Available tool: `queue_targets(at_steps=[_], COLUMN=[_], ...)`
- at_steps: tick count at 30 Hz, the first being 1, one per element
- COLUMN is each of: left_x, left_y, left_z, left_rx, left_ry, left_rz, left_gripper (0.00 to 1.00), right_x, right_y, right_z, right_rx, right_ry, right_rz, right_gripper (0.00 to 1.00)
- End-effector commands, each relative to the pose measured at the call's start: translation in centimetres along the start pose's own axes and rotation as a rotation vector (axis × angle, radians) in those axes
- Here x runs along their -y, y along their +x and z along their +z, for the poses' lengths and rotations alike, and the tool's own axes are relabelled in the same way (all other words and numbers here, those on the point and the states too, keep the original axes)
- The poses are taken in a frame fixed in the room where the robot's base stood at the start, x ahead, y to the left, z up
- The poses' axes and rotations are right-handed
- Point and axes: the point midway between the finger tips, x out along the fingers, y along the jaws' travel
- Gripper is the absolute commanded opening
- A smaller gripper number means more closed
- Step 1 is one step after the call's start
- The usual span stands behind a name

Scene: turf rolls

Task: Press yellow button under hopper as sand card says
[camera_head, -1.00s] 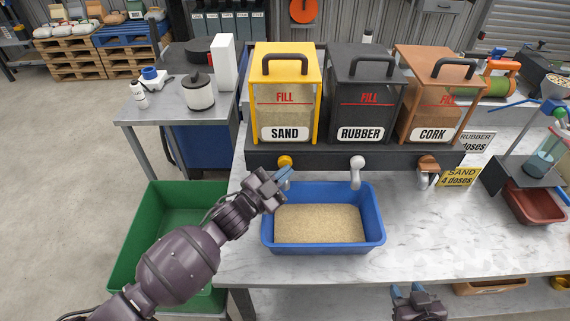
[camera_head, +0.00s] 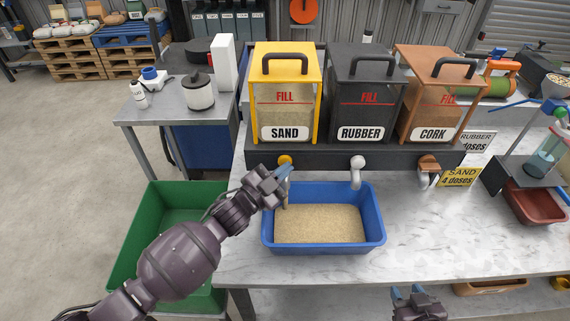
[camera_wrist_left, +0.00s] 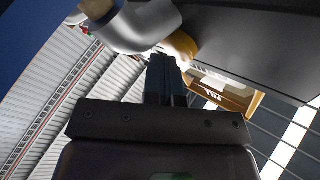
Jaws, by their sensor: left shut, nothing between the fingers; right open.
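The yellow hopper (camera_head: 284,95) marked SAND stands at the back, with a yellow button (camera_head: 284,160) under it. My left gripper (camera_head: 286,173) is shut and empty, its fingertips at the button. In the left wrist view, the fingertips (camera_wrist_left: 165,65) meet or nearly meet the yellow button (camera_wrist_left: 181,45), beside a pale spout (camera_wrist_left: 145,25). A tan streak, seemingly sand, hangs below the spout. The blue tray (camera_head: 322,249) underneath holds sand (camera_head: 320,224). The yellow card (camera_head: 458,178) reads "SAND 4 doses". My right gripper (camera_head: 408,291) is open, low at the front.
Black RUBBER (camera_head: 362,95) and brown CORK (camera_head: 435,95) hoppers stand to the right, with a white spout (camera_head: 356,172) under RUBBER. A white card (camera_head: 478,143) is partly covered. A green bin (camera_head: 150,225) is at left.

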Motion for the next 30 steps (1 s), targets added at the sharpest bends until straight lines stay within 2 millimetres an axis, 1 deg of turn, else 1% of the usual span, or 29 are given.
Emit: queue_targets(at_steps=[8,21,25,30], left_x=[0.1,0.1,-0.1,-0.5], left_y=[0.1,0.0,-0.3,-0.8], left_z=[0.1,0.0,-0.2,-0.7], left_rx=[0.001,0.001,0.001,0.001], left_ry=[0.0,0.0,0.0,0.0], left_rz=[-0.001,-0.001,-0.001,-0.001], left_gripper=[0.0,0.0,0.0,0.0], right_x=[0.0,-0.1,-0.1,-0.1], right_y=[0.0,-0.5,-0.6,-0.7], right_z=[-0.2,0.9,0.8,0.1], right_rx=[-0.004,0.018,0.02,0.015], right_ry=[0.0,0.002,0.002,0.002], right_rz=[0.0,0.003,0.003,0.002], right_gripper=[0.43,0.43,0.43,0.43])
